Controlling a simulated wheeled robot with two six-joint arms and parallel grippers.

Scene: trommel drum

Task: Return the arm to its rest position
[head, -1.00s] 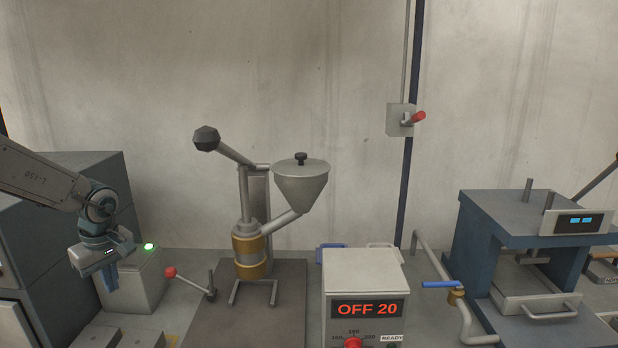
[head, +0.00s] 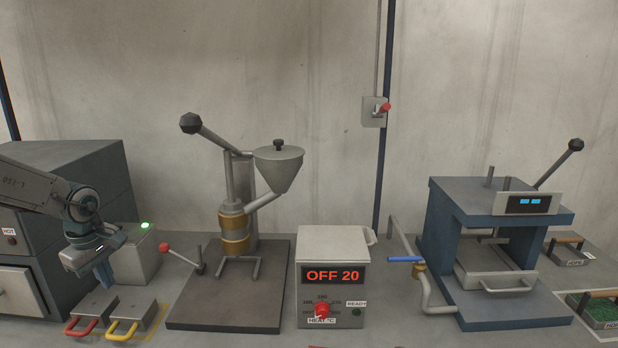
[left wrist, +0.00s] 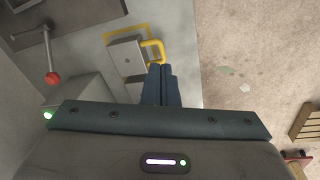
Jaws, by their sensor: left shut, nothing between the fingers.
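My left gripper (head: 104,274) hangs at the left of the head view, fingers pointing down. It is in front of a grey box with a lit green light (head: 145,226) and above two grey blocks with handles. Its closed fingers (left wrist: 161,84) show in the left wrist view with nothing between them. One block has a red handle (head: 82,327) and the other has a yellow handle (head: 123,329); the yellow handle also shows in the left wrist view (left wrist: 155,47), just beyond the fingertips. My right gripper is in neither view.
A hopper machine (head: 278,168) with a long lever stands on a dark plate. A heater box (head: 334,247) reads OFF 20. A blue press (head: 447,205) stands right, a dark cabinet (head: 70,165) left. A red-knobbed lever (head: 164,247) sticks out near the gripper. Brown floor (left wrist: 250,60) lies beyond the bench edge.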

